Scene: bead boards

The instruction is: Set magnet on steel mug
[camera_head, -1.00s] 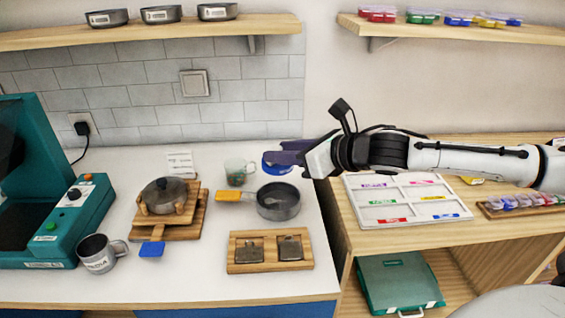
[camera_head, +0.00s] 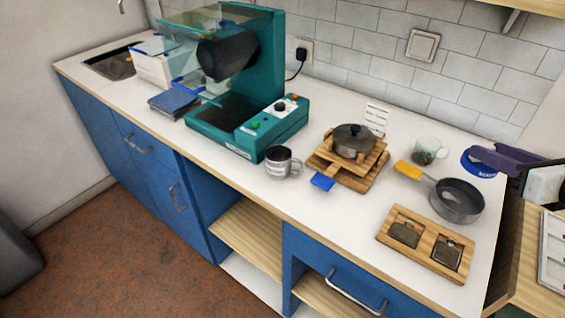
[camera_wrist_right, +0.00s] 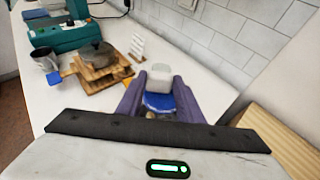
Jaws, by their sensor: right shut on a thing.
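The steel mug (camera_head: 279,162) is grey with a pale label and stands upright on the white counter, left of the pot. It also shows at the left of the wrist view (camera_wrist_right: 45,59). A round blue piece with white lettering, which I take for the magnet (camera_head: 479,165), is at the counter's right end. My right gripper (camera_head: 488,155), with purple fingers, is shut on it. In the wrist view the blue piece (camera_wrist_right: 159,101) lies between the fingers; whether it touches the counter I cannot tell. My left gripper is not in view.
A lidded pot (camera_head: 354,141) on wooden boards, a clear mug (camera_head: 430,150) and a grey pan (camera_head: 457,200) with a yellow handle stand between magnet and steel mug. A wooden tray (camera_head: 427,244) lies in front. A teal machine (camera_head: 252,125) stands left of the steel mug.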

